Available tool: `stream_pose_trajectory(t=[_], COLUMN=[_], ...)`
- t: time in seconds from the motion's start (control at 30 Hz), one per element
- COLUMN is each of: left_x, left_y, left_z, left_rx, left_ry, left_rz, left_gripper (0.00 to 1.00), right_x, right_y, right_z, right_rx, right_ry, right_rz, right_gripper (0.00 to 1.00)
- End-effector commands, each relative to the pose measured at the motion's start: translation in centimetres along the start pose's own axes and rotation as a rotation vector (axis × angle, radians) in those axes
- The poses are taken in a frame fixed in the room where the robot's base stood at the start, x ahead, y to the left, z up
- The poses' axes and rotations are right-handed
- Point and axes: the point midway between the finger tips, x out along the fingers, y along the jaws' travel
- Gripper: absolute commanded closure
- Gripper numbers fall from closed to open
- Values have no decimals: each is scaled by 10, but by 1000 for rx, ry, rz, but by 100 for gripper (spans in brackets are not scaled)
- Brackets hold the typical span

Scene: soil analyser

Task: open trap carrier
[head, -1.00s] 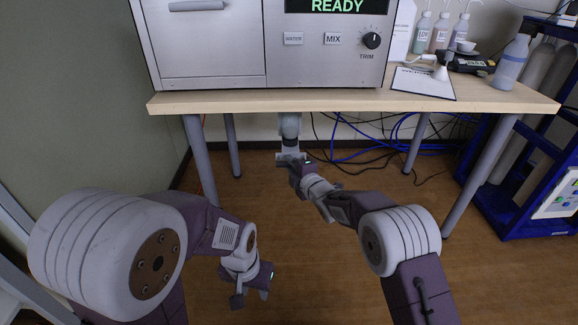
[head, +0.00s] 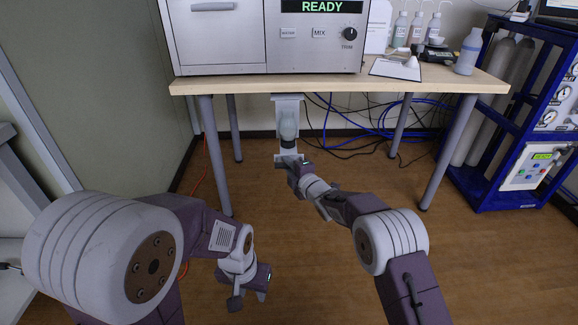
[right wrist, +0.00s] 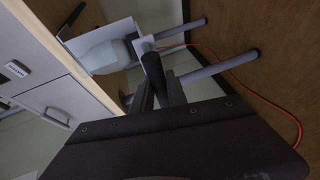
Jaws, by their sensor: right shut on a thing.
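The trap carrier (head: 287,100) is a pale grey bracket under the bench's front edge, holding a rounded grey trap (head: 288,124). It stands out from beneath the bench. My right gripper (head: 292,163) is at the carrier's near lower end and is shut on its handle. In the right wrist view the fingers (right wrist: 156,88) close on a dark handle (right wrist: 152,65), with the white carrier plate (right wrist: 143,46) and trap (right wrist: 108,56) just beyond. My left gripper (head: 250,300) hangs low over the floor, empty, its fingers apart, away from the carrier.
The wooden bench (head: 400,85) carries the analyser (head: 262,50), which reads READY, plus bottles and a clipboard (head: 396,68). Grey bench legs (head: 216,150) stand on both sides of the carrier. Blue and black cables (head: 370,125) hang behind. A blue rack (head: 500,150) stands right. The floor before the bench is clear.

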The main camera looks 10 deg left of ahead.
Motion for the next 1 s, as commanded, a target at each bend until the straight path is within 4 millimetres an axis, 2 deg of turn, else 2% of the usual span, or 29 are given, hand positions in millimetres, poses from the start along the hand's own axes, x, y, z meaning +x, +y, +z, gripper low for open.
stream_pose_trajectory(t=[0.4,0.43,0.5,0.83,1.0], left_x=[0,0,0,-1,-11], left_y=[0,0,0,0,0], left_z=[0,0,0,0,-1], left_rx=[0,0,0,0,0], left_ry=[0,0,0,0,0], left_rz=[0,0,0,0,0], left_gripper=[64,64,64,64,64], right_x=[0,0,0,-1,-15], right_y=[0,0,0,1,4], right_z=[0,0,0,0,0], right_rx=[0,0,0,0,1], right_ry=[-1,-1,-1,0,1], right_rz=[-1,-1,-1,0,-1], right_gripper=[100,79,60,60,60])
